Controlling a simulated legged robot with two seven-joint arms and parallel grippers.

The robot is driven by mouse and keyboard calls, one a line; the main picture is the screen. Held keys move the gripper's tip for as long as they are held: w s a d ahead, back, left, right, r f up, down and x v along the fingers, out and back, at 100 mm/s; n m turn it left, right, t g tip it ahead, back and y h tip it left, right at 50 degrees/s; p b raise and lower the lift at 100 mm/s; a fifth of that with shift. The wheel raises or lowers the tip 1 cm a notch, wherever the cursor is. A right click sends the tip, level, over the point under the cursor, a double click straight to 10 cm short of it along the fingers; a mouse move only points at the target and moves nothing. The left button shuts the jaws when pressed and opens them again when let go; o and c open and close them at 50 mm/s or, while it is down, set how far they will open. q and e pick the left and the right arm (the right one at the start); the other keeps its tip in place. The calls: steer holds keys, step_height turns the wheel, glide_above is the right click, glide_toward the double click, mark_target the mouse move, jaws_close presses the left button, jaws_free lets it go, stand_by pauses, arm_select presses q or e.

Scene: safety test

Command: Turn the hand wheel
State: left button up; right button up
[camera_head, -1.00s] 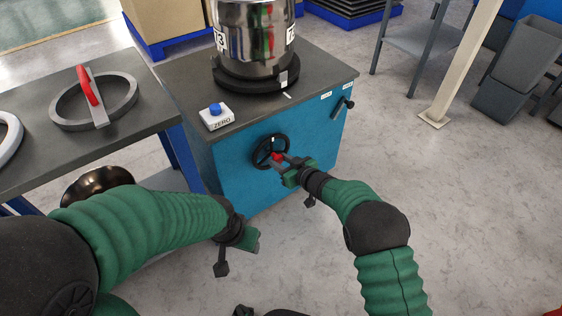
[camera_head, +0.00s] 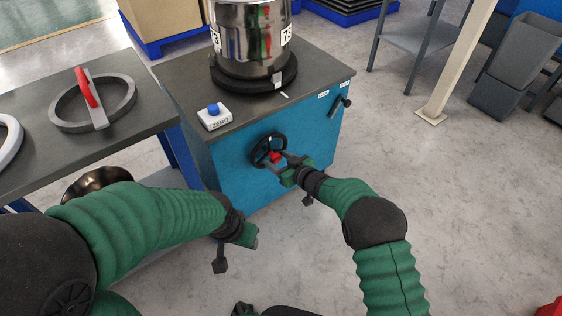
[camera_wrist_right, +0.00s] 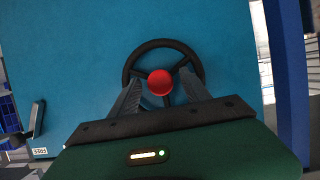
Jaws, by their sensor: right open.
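The black hand wheel (camera_head: 257,143) is on the blue front of a cabinet. A red knob (camera_head: 275,157) shows at its lower right; it also shows in the right wrist view (camera_wrist_right: 160,82), in front of the black wheel rim (camera_wrist_right: 150,44). My right gripper (camera_head: 281,158) is open at the wheel. In the right wrist view my right gripper's fingers (camera_wrist_right: 159,88) are apart, one on each side of the red knob. I cannot tell whether they touch it. My left gripper (camera_head: 247,236) hangs apart from the wheel, lower left of it; its jaws are not clear.
The cabinet (camera_head: 225,165) carries a shiny metal drum (camera_head: 243,42) and a white ZERO box (camera_head: 214,118) with a blue button. A small dark lever (camera_head: 343,102) is on its right side. A dark table (camera_head: 35,160) at left holds a grey ring with a red handle.

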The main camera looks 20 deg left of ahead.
steer(key=shift+s+d+r, duration=0.15)
steer(key=shift+d+r, duration=0.1)
steer(key=shift+r, duration=0.05)
steer(key=p+v, duration=0.8)
steer(key=v, duration=0.8)
steer(key=shift+f, duration=0.2)
steer(key=shift+s, duration=0.1)
